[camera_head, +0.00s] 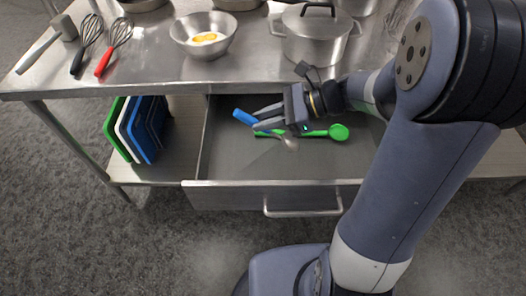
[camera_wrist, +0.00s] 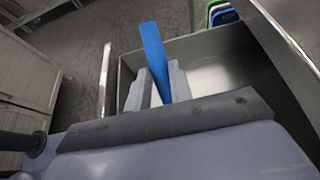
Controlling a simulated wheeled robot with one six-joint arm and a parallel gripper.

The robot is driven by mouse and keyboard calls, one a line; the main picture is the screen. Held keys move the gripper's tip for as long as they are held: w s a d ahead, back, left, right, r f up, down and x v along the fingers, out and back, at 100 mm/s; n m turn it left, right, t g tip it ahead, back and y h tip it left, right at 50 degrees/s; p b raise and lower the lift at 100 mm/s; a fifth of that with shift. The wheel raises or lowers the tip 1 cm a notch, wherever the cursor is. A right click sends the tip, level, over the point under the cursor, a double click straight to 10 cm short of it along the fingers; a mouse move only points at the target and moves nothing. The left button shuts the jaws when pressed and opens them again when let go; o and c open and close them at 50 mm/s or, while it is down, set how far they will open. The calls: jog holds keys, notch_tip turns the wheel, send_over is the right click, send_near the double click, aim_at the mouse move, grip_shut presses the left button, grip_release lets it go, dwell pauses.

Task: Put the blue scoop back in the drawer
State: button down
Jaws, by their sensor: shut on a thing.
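The blue scoop (camera_head: 244,117) is held in my gripper (camera_head: 262,118), which is shut on it over the open drawer (camera_head: 230,165). In the wrist view, the long blue handle (camera_wrist: 153,48) sticks out between the two grey fingers of my gripper (camera_wrist: 158,85). The scoop's bowl is hidden. The drawer (camera_wrist: 205,48) is pulled out below the steel table. A green scoop (camera_head: 338,132) and a metal spoon-like utensil (camera_head: 289,142) lie inside it. I cannot tell how far the blue scoop is above the drawer floor.
On the steel table (camera_head: 150,60) stand a bowl with yellow contents (camera_head: 203,35) and a lidded pot (camera_head: 317,35). Coloured cutting boards (camera_head: 135,128) stand on the shelf left of the drawer. The drawer's front left is clear.

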notch_tip(320, 180, down, 8)
jog(key=b, duration=0.1)
jog(key=shift+r, duration=0.15)
jog(key=c, duration=1.3)
grip_release()
jog(key=shift+o, duration=0.2)
jog(key=p, duration=0.1)
send_near(275, 137)
jog(key=shift+w+a+f, duration=0.25)
jog(key=shift+a+f, duration=0.05)
jog(key=shift+f, duration=0.15)
